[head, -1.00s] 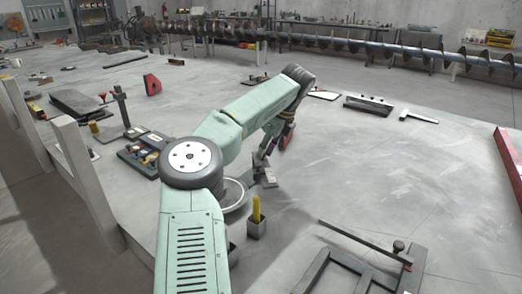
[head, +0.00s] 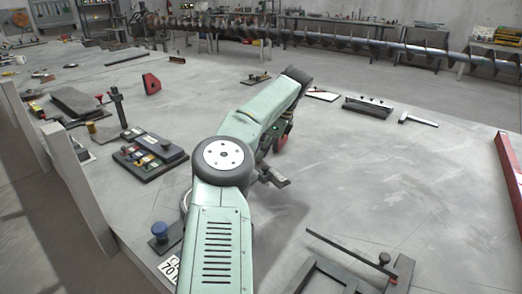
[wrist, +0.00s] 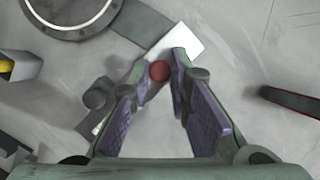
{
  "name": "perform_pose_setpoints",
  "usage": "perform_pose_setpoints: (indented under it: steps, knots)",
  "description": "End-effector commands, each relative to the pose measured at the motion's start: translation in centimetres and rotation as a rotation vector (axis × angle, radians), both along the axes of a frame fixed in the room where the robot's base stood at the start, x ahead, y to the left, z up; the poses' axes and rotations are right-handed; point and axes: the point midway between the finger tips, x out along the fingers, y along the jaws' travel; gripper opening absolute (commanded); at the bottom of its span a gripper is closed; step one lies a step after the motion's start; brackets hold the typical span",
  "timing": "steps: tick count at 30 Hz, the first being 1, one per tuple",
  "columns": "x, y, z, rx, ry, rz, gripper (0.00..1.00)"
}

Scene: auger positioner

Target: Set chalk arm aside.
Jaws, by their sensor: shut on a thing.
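My gripper (wrist: 163,75) has its purple-padded fingers closed around a small part with a red ball knob (wrist: 159,71). The knob belongs to a grey bar with a pale end (wrist: 186,42), which I take to be the chalk arm; the bar passes under and between the fingers. A grey round knob (wrist: 95,98) sits left of the fingers. In the head view my gripper is mostly behind my forearm, and a grey piece of the bar (head: 274,179) shows below it. I cannot tell whether the bar touches the table.
A round plate (wrist: 72,28) and a yellow piece in a dark block (wrist: 8,68) lie left in the wrist view. A button panel (head: 150,155) and a blue-knobbed part (head: 160,234) are left of my arm. A dark frame (head: 350,272) stands front right. The table's right middle is clear.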

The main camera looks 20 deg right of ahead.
Motion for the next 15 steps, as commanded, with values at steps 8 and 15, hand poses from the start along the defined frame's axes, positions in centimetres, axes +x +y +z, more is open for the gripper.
perform_pose_setpoints:
  steps: [8, 15]
  knots:
    - [0.09, -0.12, 0.08, -0.004, -0.005, -0.004, 0.00]
    - [0.06, -0.07, 0.04, -0.002, -0.003, -0.002, 0.33]
